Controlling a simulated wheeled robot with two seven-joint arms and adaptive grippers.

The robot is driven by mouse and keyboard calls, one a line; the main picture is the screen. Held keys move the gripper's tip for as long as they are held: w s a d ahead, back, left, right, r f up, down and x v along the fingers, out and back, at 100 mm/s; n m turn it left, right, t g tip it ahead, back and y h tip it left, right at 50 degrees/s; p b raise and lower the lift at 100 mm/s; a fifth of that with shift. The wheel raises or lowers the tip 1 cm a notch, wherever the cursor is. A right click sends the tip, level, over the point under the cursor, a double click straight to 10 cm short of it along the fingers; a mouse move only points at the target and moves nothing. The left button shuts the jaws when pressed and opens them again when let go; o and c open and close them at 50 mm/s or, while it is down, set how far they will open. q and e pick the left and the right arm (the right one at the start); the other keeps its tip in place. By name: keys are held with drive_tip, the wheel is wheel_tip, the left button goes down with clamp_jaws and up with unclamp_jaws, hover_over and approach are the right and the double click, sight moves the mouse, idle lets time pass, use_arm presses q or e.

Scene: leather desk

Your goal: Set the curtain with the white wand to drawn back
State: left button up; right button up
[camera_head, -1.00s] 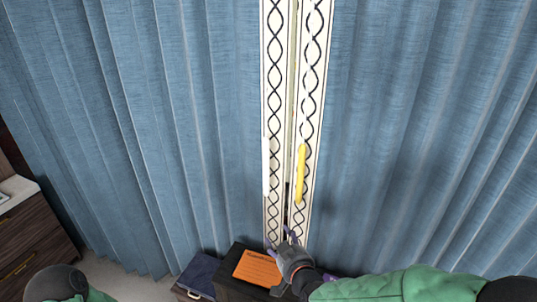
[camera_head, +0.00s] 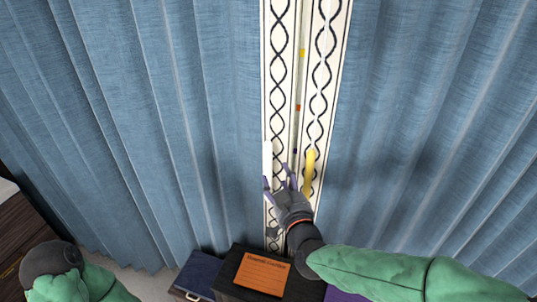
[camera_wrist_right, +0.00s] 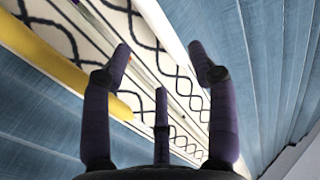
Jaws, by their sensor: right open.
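The white wand (camera_head: 267,162) hangs upright on the patterned cream edge band of the left blue curtain (camera_head: 150,120). The yellow wand (camera_head: 310,172) hangs on the band of the right blue curtain (camera_head: 430,110). The two bands stand close together with a narrow gap between. My right gripper (camera_head: 277,180) is open and empty at the lower end of the white wand. In the right wrist view the white wand (camera_wrist_right: 168,38) shows beyond the spread fingers, with the yellow wand (camera_wrist_right: 70,75) to the left. Contact cannot be told. My left gripper is out of view.
A dark box with an orange label (camera_head: 262,273) stands below the gap in front of the curtains. A dark blue case (camera_head: 196,276) lies to its left. A brown drawer unit (camera_head: 22,235) stands at the far left.

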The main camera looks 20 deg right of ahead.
sight(271, 161)
drive_tip(key=w, duration=0.9)
drive_tip(key=shift+w+b, duration=0.2)
drive_tip(key=shift+b, duration=0.15)
clamp_jaws()
